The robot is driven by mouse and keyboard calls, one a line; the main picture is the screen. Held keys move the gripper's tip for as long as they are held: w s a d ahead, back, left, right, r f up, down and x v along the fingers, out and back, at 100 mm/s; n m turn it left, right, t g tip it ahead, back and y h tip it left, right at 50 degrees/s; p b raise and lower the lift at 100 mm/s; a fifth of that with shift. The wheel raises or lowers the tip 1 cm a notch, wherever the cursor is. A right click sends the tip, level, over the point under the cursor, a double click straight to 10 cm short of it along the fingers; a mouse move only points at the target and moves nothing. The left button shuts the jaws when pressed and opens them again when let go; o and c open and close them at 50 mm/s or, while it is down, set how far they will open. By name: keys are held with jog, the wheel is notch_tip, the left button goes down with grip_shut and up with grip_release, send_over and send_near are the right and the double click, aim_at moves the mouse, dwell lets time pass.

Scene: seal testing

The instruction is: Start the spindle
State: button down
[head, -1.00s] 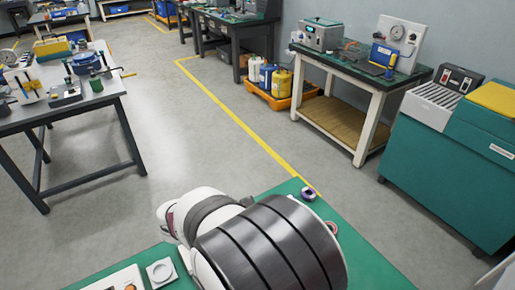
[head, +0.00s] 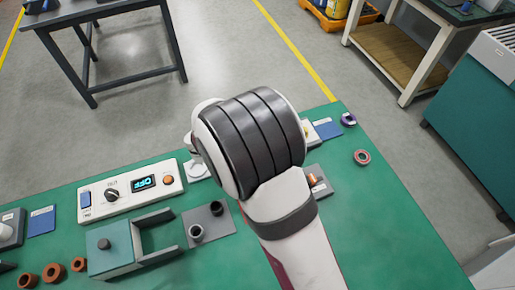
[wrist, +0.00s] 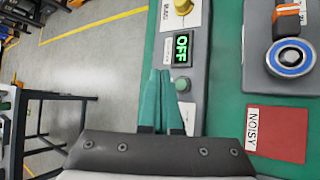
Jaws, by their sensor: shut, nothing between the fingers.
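In the wrist view a grey-white control panel (wrist: 192,20) has a green-lit display (wrist: 182,48) reading OFF, a yellow knob (wrist: 183,6) and a round green button (wrist: 181,85). My gripper (wrist: 160,74) has its teal fingers shut and empty. Their tips appear just left of the green button, over the panel's edge; height and contact cannot be told. A bearing with a blue ring (wrist: 291,57) sits on a grey plate at right, beside an orange and black part (wrist: 287,20). In the head view my arm hides the fingers and this panel.
A teal open fixture (head: 110,248) and brown rings (head: 53,272) stand at left. A red NOISY card (wrist: 276,134) lies beside the panel. Loose rings (head: 361,157) lie at right on green bench.

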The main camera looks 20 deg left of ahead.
jog(key=shift+f, duration=2.25)
jog(key=shift+f, duration=0.1)
jog(key=shift+f, duration=0.3)
jog(key=shift+f, duration=0.35)
dwell(0.7)
jog(key=shift+r, duration=0.8)
notch_tip(320, 180, up, 5)
dwell(0.5)
